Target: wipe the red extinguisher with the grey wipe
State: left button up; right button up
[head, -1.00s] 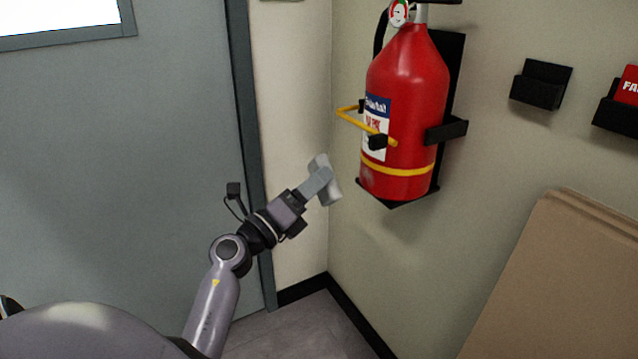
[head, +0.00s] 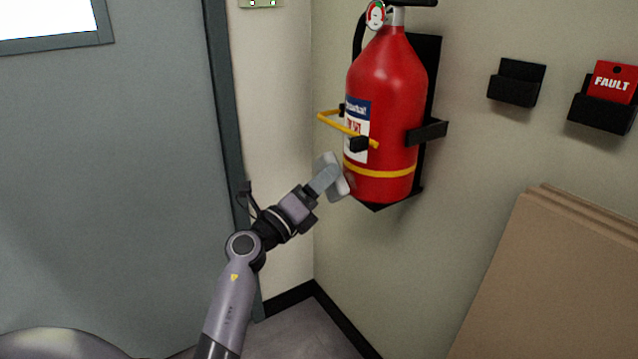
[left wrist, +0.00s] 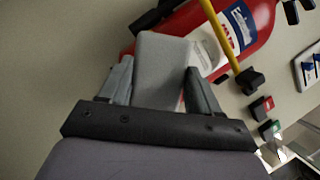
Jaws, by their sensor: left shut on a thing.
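The red extinguisher (head: 388,105) hangs upright in a black wall bracket, with a yellow band near its bottom and a white and blue label. It also shows tilted in the left wrist view (left wrist: 262,22). My left gripper (head: 324,180) is shut on the grey wipe (head: 333,172), just left of the extinguisher's lower end. In the left wrist view the wipe (left wrist: 160,70) sits between the two fingers and overlaps the red body. I cannot tell whether the wipe touches it. My right gripper is not in view.
A yellow bracket strap (head: 345,130) sticks out to the left above the wipe. Black wall holders (head: 516,83) are at the right, one with a red FAULT card (head: 612,82). Brown boards (head: 560,270) lean on the wall at lower right. A grey door (head: 100,170) is at the left.

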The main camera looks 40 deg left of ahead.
aim_at(339, 191)
pick_arm(q)
jog(key=shift+w+d, duration=0.35)
jog(key=shift+w, duration=0.5)
dwell(0.4)
jog(key=shift+s+d+r+p, duration=0.1)
jog(key=shift+s+d+p, duration=0.1)
jog(key=shift+d+p, duration=0.2)
jog(key=shift+s+d+p, duration=0.2)
jog(key=shift+d+p, duration=0.05)
jog(key=shift+d, duration=0.25)
jog(key=shift+s+d+p, duration=0.2)
jog(key=shift+d, duration=0.25)
jog(key=shift+s+d+p, duration=0.15)
jog(key=shift+s+d, duration=0.05)
jog(key=shift+d, duration=0.35)
jog(key=shift+w+a, duration=0.25)
jog(key=shift+a, duration=0.4)
jog(key=shift+w+a, duration=0.3)
jog(key=shift+a, duration=0.3)
jog(key=shift+w+a, duration=0.25)
jog(key=shift+a, duration=0.4)
jog(key=shift+s, duration=0.1)
